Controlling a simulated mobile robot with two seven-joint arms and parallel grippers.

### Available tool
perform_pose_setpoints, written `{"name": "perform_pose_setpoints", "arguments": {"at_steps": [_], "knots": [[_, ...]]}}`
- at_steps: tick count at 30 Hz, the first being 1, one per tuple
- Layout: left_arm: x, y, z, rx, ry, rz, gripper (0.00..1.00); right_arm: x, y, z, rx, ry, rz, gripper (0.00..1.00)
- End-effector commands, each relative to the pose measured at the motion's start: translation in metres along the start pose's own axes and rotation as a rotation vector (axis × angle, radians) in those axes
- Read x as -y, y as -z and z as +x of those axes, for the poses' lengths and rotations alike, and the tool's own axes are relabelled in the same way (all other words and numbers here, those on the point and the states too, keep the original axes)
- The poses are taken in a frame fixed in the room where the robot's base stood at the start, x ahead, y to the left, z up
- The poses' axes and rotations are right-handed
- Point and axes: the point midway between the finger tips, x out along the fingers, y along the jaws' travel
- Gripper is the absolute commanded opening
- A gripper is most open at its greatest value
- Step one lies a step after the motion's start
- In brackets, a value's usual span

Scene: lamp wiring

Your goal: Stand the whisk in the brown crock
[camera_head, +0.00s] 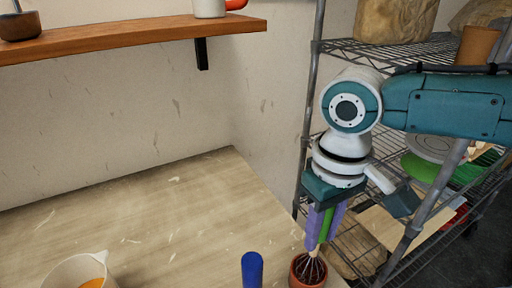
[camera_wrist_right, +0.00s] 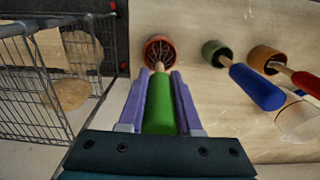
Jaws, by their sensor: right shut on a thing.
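My right gripper (camera_head: 319,241) is shut on the green handle of the whisk (camera_head: 326,224), fingers pointing down. The whisk hangs head down, leaning slightly in the head view. Its wire head is at the mouth of a reddish-brown crock (camera_head: 297,280) and appears inside the rim. In the right wrist view the purple fingers (camera_wrist_right: 161,74) flank the whisk's green handle (camera_wrist_right: 159,108), and the wires show within the crock's rim (camera_wrist_right: 147,45). I cannot tell whether the wires touch the bottom. My left gripper is not in view.
A blue-handled tool (camera_wrist_right: 257,88) stands in a green crock (camera_wrist_right: 208,47) beside it. A red-handled tool (camera_wrist_right: 306,82) leans from an orange-brown crock (camera_wrist_right: 258,55). A white jug (camera_head: 62,272) is at the front left. A wire shelf rack (camera_head: 312,95) stands right of the counter (camera_head: 150,215).

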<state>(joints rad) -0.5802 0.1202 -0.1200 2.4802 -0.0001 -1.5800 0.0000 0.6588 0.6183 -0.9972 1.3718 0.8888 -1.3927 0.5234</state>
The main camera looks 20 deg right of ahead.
Motion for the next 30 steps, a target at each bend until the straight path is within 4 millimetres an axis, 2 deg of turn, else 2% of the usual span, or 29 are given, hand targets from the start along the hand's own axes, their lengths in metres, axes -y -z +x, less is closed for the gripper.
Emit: {"name": "perform_pose_setpoints", "arguments": {"at_steps": [19,20,28,30], "knots": [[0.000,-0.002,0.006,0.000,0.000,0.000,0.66,0.000,0.000,0.013,0.000,0.001,0.001,0.00],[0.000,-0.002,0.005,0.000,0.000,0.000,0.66,0.000,0.000,0.012,-0.001,0.001,0.001,0.36],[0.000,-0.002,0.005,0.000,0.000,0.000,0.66,0.000,0.000,0.012,0.000,0.000,0.000,0.67],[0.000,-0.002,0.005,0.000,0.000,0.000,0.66,0.000,0.000,0.012,0.000,0.000,0.000,0.68]]}}
